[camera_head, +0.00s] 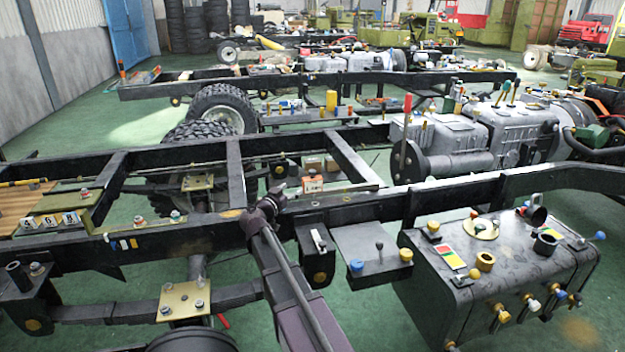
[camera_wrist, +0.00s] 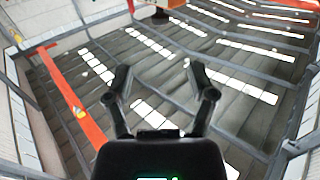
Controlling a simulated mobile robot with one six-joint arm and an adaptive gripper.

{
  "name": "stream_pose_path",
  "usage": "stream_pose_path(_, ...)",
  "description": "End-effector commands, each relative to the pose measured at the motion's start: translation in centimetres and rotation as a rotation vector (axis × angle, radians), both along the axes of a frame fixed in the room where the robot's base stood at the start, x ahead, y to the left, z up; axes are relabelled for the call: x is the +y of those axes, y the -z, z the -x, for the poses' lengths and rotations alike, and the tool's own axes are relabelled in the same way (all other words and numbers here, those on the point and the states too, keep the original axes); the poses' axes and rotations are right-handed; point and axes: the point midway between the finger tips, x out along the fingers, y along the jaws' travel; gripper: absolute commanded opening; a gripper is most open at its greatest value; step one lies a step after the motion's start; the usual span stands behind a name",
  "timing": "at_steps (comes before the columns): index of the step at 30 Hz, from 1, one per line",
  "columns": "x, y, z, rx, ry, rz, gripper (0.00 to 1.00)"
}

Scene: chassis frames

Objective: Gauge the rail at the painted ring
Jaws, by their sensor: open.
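The near chassis rail (camera_head: 365,206) is a long black beam crossing the head view from left to right. White and yellow painted marks (camera_head: 122,244) show on its side at the left, and an orange-brown patch (camera_head: 230,213) lies on its top near the middle. I cannot make out a clear painted ring. A dark link of my arm rises in front of the rail and hides part of it. My gripper (camera_wrist: 158,75) is open and empty in the wrist view, its two fingers spread toward the roof. I cannot clearly pick it out in the head view.
A grey tank (camera_head: 500,270) with caps and valves hangs at the near right. A small shelf (camera_head: 372,250) with knobs sits left of it. An engine block (camera_head: 480,135) and a tyre (camera_head: 225,108) stand behind the rail. Green floor (camera_head: 250,325) shows between the parts.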

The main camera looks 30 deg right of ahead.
Motion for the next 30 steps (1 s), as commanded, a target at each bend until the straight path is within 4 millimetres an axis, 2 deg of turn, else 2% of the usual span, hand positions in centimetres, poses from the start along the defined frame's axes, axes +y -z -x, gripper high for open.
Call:
stream_pose_path(17, -0.7, 0.0, -0.6, 0.000, 0.000, 0.000, 0.72)
stream_pose_path(23, -2.4, 0.0, -1.7, 0.000, 0.002, 0.000, 0.72)
stream_pose_path(30, -5.4, 0.0, -3.7, 0.000, 0.002, 0.000, 0.72)
